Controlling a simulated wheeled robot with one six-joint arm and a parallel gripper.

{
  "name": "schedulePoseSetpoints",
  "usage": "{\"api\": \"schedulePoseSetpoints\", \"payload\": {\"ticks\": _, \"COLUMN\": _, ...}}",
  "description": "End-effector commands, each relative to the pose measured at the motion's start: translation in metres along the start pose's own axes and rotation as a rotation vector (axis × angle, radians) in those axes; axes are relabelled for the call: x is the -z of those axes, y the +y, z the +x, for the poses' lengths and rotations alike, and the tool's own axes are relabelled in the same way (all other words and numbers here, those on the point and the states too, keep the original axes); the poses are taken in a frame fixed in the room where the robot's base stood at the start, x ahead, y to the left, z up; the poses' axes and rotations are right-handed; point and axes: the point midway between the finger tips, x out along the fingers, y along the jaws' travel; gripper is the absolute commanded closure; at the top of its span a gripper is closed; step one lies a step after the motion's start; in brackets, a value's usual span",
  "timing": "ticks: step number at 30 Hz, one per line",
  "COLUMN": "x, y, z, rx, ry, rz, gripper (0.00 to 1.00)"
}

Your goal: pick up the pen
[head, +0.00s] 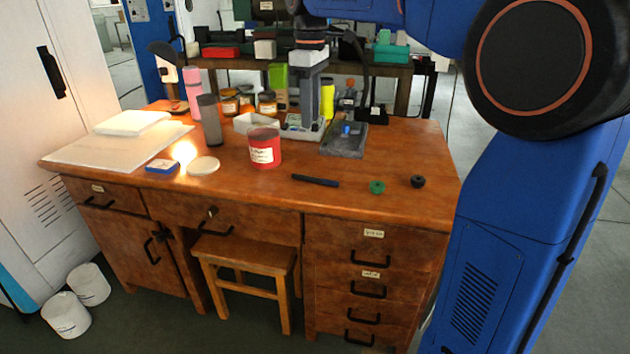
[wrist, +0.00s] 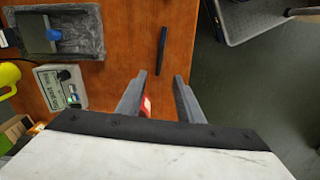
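The pen (head: 315,180) is a thin dark stick lying flat on the brown wooden desk, right of the red can and near the front edge. In the wrist view the pen (wrist: 162,48) lies beyond the fingertips, apart from them. My gripper (head: 308,110) hangs over the desk, pointing down, with grey fingers in front of the scale. In the wrist view my gripper (wrist: 160,80) has its two fingers spread apart, with nothing held between them.
A red can (head: 264,148) stands left of the pen; part of it shows low between the fingers. A green ring (head: 377,187) and a black ring (head: 418,181) lie to the right. A grey tray (head: 343,151) is behind. The desk around the pen is clear.

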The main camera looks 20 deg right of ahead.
Motion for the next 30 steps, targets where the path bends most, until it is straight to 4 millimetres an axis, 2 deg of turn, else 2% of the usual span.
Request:
{"api": "schedulePoseSetpoints", "payload": {"ticks": 16, "x": -0.001, "y": -0.001, "z": 0.094, "rx": 0.002, "ry": -0.002, "rz": 0.002, "gripper": 0.67}}
{"api": "schedulePoseSetpoints", "payload": {"ticks": 21, "x": -0.001, "y": -0.001, "z": 0.112, "rx": 0.001, "ry": -0.001, "rz": 0.002, "gripper": 0.67}}
{"api": "schedulePoseSetpoints", "payload": {"ticks": 26, "x": -0.001, "y": -0.001, "z": 0.119, "rx": 0.001, "ry": -0.001, "rz": 0.002, "gripper": 0.67}}
{"api": "schedulePoseSetpoints", "payload": {"ticks": 30, "x": 0.0, "y": -0.001, "z": 0.136, "rx": 0.003, "ry": -0.003, "rz": 0.002, "gripper": 0.67}}
